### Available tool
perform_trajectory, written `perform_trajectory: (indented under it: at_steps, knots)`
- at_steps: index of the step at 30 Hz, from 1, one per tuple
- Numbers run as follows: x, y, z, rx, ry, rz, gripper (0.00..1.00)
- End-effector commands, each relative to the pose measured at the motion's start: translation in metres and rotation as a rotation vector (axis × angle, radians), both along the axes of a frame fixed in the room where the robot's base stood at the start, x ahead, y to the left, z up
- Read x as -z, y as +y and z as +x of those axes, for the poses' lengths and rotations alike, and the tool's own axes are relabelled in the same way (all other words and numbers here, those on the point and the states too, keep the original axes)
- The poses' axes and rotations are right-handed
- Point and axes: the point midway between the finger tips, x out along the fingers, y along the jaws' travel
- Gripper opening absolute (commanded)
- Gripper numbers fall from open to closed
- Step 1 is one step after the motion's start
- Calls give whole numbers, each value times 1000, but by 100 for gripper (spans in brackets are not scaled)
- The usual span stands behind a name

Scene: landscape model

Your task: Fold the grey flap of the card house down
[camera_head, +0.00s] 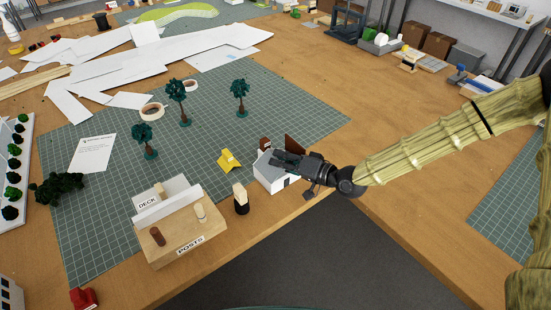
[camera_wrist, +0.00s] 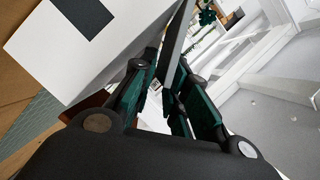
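The card house (camera_head: 272,177) is a small white block at the front edge of the table in the head view. Its white face with a dark grey square fills the upper left of the wrist view (camera_wrist: 60,50). A thin grey strip (camera_wrist: 181,30), seen almost edge-on, looks like the grey flap; it stands up from the house and runs down between the fingers. My gripper (camera_head: 282,160) is at the top of the house, partly hiding it. In the wrist view my gripper (camera_wrist: 164,72) has its fingers close together on either side of the strip; whether they pinch it is unclear.
A dark brown panel (camera_head: 295,145) stands behind my gripper. A black bottle-like piece (camera_head: 240,199), a yellow piece (camera_head: 229,160) and a wooden box marked POSTS (camera_head: 190,240) stand left of the house. Model trees (camera_head: 239,95) stand on the green mat (camera_head: 290,105). Table right of the house is clear.

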Motion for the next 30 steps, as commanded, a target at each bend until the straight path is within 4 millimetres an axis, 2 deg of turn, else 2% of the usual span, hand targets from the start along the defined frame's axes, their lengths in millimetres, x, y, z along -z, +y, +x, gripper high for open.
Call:
perform_trajectory:
  at_steps: [6, 16, 22, 30]
  knots:
    - [-8, -29, -19, 2, 0, 0, 16]
    - [-17, -65, -44, 2, 0, 1, 16]
    - [-19, -75, -51, 1, 0, 0, 16]
    - [-19, -77, -53, 0, 0, 0, 16]
